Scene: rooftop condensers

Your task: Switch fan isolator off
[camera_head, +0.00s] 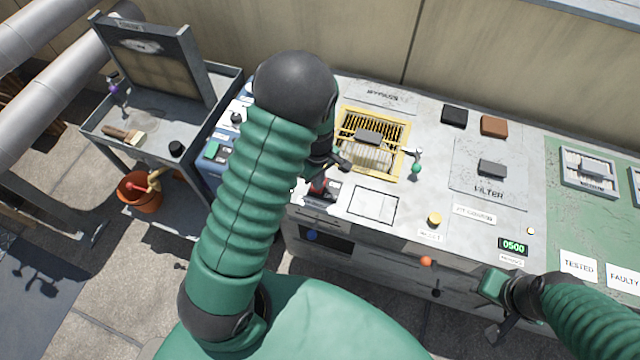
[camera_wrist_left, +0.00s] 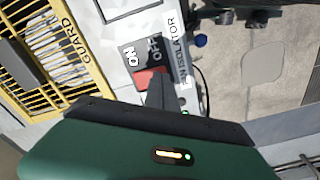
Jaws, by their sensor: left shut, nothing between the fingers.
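The fan isolator is a red switch (camera_wrist_left: 150,78) on a dark plate marked ON and OFF, with an ISOLATOR label (camera_wrist_left: 176,50) beside it in the left wrist view. In the head view the red part (camera_head: 318,188) shows at the bench's front left, partly covered by my left arm. My left gripper (camera_wrist_left: 160,92) is shut and empty, its tips at the red switch. They look to touch it, but contact is not certain. The switch's exact position is partly hidden by the fingers. My right gripper (camera_head: 505,310) hangs at the bench's front edge, away from the isolator.
A yellow guard (camera_head: 372,143) over a coil stands just behind the isolator. A green-knobbed lever (camera_head: 416,168), a yellow button (camera_head: 434,218) and a filter panel (camera_head: 490,185) lie to the right. A side table (camera_head: 195,125) stands left.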

